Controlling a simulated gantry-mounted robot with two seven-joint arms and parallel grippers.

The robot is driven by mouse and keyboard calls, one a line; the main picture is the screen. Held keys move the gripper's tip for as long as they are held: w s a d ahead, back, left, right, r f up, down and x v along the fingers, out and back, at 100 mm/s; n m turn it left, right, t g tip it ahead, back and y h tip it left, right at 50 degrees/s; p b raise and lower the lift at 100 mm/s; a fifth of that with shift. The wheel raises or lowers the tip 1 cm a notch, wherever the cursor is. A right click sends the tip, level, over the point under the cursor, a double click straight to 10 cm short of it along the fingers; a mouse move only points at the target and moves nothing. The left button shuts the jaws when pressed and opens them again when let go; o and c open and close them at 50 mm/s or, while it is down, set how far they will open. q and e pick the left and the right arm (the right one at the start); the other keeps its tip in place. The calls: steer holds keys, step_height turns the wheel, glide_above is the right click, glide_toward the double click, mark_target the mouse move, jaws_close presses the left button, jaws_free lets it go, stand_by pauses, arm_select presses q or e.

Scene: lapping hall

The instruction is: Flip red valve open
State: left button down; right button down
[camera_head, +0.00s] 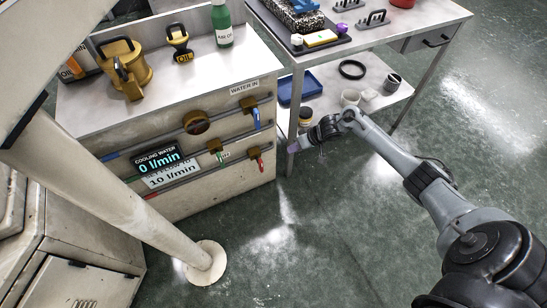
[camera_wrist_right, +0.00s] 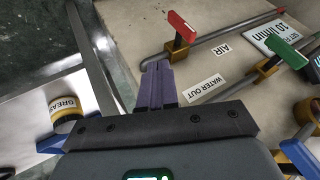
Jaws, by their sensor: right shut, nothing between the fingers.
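The red valve (camera_head: 260,163) is on the lowest pipe at the right end of the white cabinet's front. In the right wrist view, its red handle (camera_wrist_right: 182,27) lies crosswise to the grey pipe, on a brass body beside the AIR label. My right gripper (camera_head: 294,148) is right of the red valve, by the table leg. Its purple fingers (camera_wrist_right: 157,85) are together, empty and apart from the handle. The cooling water display (camera_head: 157,159) reads 0 l/min. My left gripper is not in view.
A green-handled valve (camera_head: 217,150) and a blue-handled valve (camera_head: 254,114) sit near the red one. The table (camera_head: 300,68) at right has a leg close to my gripper. Its lower shelf holds a blue tray (camera_head: 300,90) and jars.

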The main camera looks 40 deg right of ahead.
mark_target(259, 162)
steer(key=w+a+f+b, duration=0.6)
steer(key=a+f+b, duration=0.1)
steer(key=f+b, duration=0.1)
steer(key=shift+w+b, duration=0.15)
steer(key=shift+b, duration=0.6)
steer(key=shift+a+r, duration=0.1)
steer(key=shift+a+r+h+p, duration=0.15)
steer(key=shift+h+p, duration=0.15)
steer(key=shift+p, duration=0.6)
